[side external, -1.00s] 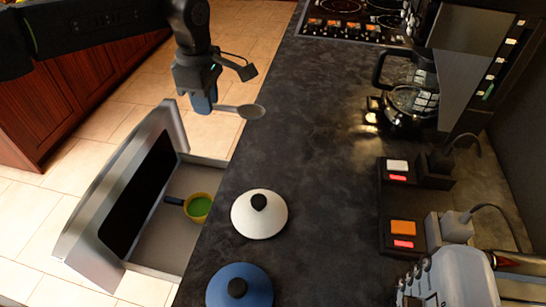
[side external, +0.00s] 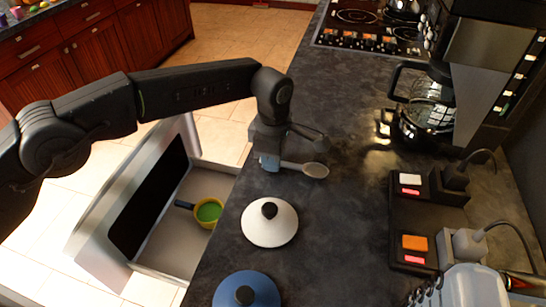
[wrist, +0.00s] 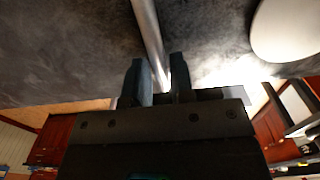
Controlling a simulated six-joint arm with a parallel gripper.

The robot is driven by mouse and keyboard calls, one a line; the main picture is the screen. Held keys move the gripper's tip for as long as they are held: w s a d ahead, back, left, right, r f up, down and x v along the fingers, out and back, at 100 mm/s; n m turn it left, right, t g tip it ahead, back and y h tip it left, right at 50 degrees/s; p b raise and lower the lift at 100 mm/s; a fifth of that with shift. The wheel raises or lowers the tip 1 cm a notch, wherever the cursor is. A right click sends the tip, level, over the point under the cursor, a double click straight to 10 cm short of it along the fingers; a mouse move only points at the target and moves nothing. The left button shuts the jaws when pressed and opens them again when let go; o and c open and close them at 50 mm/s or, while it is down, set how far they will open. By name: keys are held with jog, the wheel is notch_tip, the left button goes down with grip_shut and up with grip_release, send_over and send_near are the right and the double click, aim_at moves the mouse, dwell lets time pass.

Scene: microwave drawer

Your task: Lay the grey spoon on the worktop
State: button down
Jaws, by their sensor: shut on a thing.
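The grey spoon (side external: 316,170) is held by its handle in my gripper (side external: 269,163), with its bowl pointing right. In the side view the spoon is over the left part of the dark worktop (side external: 335,220), low near its surface; I cannot tell whether it touches. In the wrist view the spoon handle (wrist: 149,35) runs up from between the two dark fingers of my gripper (wrist: 160,80). The spoon's bowl is outside the wrist view.
A white lid (side external: 268,225) and a blue lid (side external: 240,292) lie on the worktop nearer the camera. An open drawer (side external: 165,245) at left holds a yellow-green pan (side external: 209,212). A coffee maker (side external: 425,115) and a switch panel (side external: 408,225) stand at right. The worktop's middle is clear.

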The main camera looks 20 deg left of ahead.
jog(key=shift+f, duration=0.25)
jog(key=shift+f, duration=0.2)
jog(key=c, duration=1)
grip_release()
jog(key=shift+r, duration=0.1)
notch_tip(320, 180, up, 12)
jog(key=shift+r, duration=0.1)
